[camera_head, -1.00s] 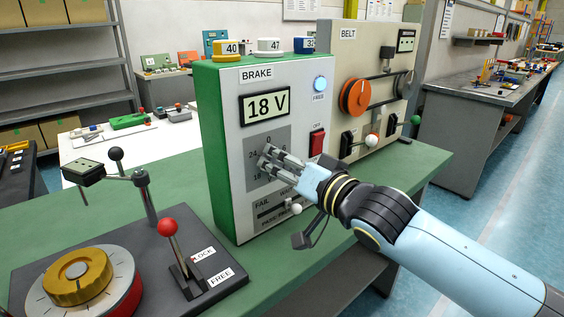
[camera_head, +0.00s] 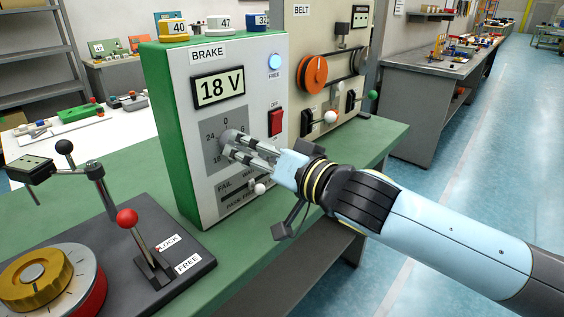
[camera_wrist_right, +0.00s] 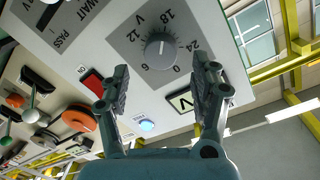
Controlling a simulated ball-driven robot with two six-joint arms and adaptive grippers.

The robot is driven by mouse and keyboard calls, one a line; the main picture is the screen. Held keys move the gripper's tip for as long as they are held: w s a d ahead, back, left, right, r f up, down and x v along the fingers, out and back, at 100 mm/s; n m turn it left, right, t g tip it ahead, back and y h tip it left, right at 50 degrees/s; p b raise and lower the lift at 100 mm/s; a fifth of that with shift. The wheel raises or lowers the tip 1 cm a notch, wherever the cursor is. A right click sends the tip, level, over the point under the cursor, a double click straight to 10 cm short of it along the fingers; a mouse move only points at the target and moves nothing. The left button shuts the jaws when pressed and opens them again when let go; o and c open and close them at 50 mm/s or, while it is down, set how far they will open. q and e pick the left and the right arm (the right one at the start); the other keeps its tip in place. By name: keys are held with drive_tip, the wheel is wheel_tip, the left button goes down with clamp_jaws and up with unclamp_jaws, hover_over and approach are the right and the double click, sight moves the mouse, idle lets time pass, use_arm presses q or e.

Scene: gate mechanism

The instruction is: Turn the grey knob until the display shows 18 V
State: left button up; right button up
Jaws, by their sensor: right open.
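The display (camera_head: 219,87) on the brake panel (camera_head: 250,105) reads 18 V. The grey knob (camera_head: 229,136) sits on a darker grey dial plate below it, partly hidden by my right gripper. In the right wrist view the knob (camera_wrist_right: 160,52) shows whole, with its white mark towards the 18. My right gripper (camera_head: 240,148) is in front of the dial with its fingers apart. In the wrist view the open fingers (camera_wrist_right: 167,78) are on either side of the line to the knob, with a visible gap and no contact. My left gripper is out of view.
A red switch (camera_head: 276,122), a lit blue FREE lamp (camera_head: 274,62) and a white-knobbed lever (camera_head: 260,188) are close around the dial. The belt panel (camera_head: 322,80) stands to the right. A red-knobbed lever (camera_head: 127,218) stands at the left front.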

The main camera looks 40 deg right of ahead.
drive_tip(key=s, duration=0.8)
drive_tip(key=shift+s+r, duration=0.15)
drive_tip(key=shift+r, duration=0.1)
drive_tip(key=shift+d, duration=0.1)
